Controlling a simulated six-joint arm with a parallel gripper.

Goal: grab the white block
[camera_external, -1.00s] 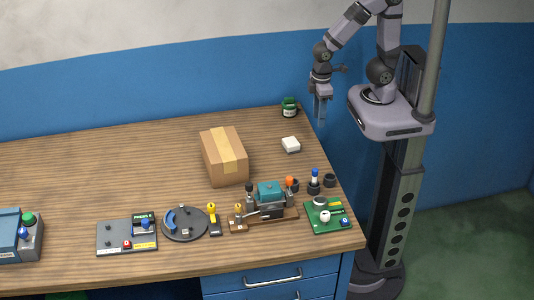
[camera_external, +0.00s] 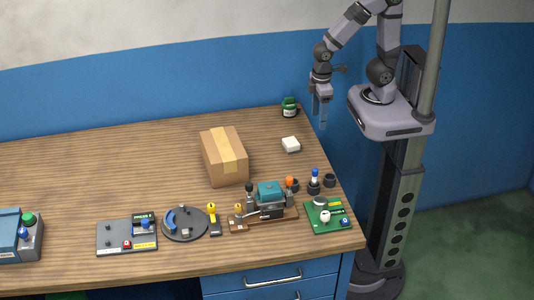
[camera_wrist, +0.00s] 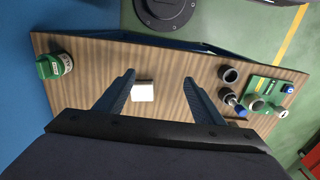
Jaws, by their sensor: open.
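The white block (camera_external: 291,145) lies on the wooden table near its right edge, to the right of the cardboard box. In the wrist view the white block (camera_wrist: 143,90) shows between the two fingers, nearer the left one. My gripper (camera_external: 321,122) hangs beyond the table's right edge, above and to the right of the block, pointing down. The gripper is apart from the block.
A cardboard box (camera_external: 224,156) stands left of the block. A green jar (camera_external: 290,107) stands at the back right corner. Dark cups (camera_external: 329,181), a green board (camera_external: 327,216) and a teal machine (camera_external: 270,193) are toward the front right. Bare tabletop surrounds the block.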

